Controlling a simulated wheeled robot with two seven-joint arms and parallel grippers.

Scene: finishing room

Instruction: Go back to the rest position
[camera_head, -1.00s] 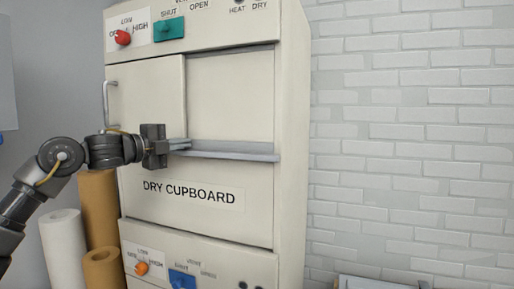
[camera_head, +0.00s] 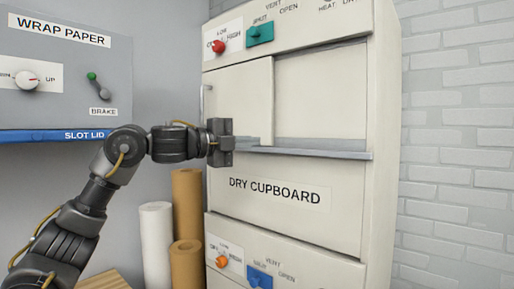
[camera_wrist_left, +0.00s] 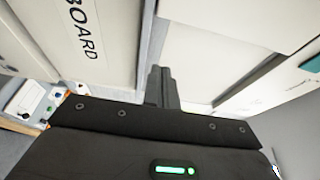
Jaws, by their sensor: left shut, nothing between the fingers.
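My left gripper (camera_head: 250,143) is in front of the cream dry cupboard (camera_head: 225,190), beside the grey ledge (camera_head: 310,152) across its front. Its fingers are shut with nothing between them. In the left wrist view the closed fingers (camera_wrist_left: 162,80) point toward the cupboard front, with part of its lettering at the upper left. I cannot tell whether the fingertips touch the ledge. My right gripper is not in view.
A grey wrap paper panel (camera_head: 60,80) with a knob, a brake lever and a blue slot lid (camera_head: 60,136) is at the left. White (camera_head: 156,245) and brown paper rolls (camera_head: 187,205) stand below my left arm. A brick wall (camera_head: 460,170) is at the right.

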